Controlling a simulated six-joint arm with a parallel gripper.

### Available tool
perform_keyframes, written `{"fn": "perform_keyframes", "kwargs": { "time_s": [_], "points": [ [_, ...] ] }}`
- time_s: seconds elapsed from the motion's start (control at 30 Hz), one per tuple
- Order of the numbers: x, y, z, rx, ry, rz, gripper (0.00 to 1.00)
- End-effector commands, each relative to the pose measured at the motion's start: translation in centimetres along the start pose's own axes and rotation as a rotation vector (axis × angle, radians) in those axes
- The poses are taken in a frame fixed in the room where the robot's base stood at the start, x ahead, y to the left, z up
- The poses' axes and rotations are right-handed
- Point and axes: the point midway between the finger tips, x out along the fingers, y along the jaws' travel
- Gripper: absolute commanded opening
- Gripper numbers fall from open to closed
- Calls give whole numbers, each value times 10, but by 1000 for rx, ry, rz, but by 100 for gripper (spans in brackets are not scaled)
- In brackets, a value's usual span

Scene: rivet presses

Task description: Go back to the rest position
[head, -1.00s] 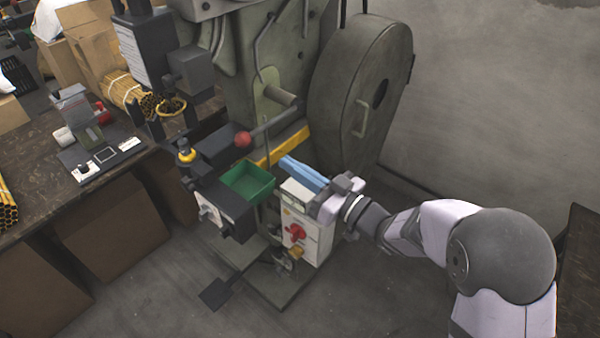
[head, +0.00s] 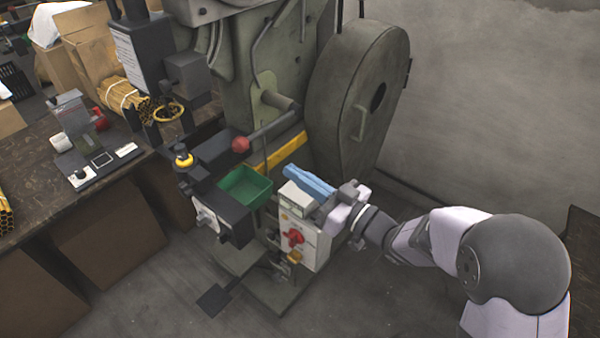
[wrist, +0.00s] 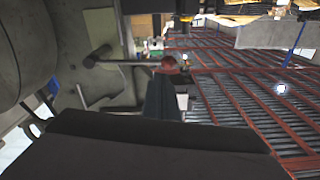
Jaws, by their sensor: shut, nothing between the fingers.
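My gripper (head: 308,180) shows in the head view as pale blue fingers in front of the press, above the white control box. The fingers are closed together with nothing between them. They point up and left, toward the lever with the red ball knob (head: 241,144), and are apart from it. In the wrist view my gripper (wrist: 160,85) is a dark narrow shape at the centre, with the red knob (wrist: 168,62) just beyond its tip.
The press's large flywheel guard (head: 362,95) stands behind my gripper. A green bin (head: 245,187) sits left of it, and the control box (head: 304,235) with a red switch is below. A workbench (head: 60,190) with boxes is at the left.

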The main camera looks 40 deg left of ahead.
Motion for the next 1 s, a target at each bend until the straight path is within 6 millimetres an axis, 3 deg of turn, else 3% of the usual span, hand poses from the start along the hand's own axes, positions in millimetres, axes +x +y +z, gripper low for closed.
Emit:
{"fn": "perform_keyframes", "kwargs": {
  "time_s": [0.27,0.37,0.47,0.57,0.7,0.77,0.87,1.0],
  "points": [
    [-4,11,-3,-10,-15,41,0],
    [-16,33,-9,-28,-50,130,0],
    [-40,68,-16,-48,-114,275,0],
    [-82,110,-22,-57,-204,461,0],
    [-164,156,-27,-28,-363,741,0],
    [-204,167,-27,4,-435,853,0],
    [-273,171,-24,83,-561,1023,0],
    [-365,146,-16,248,-737,1218,0]
  ]
}}
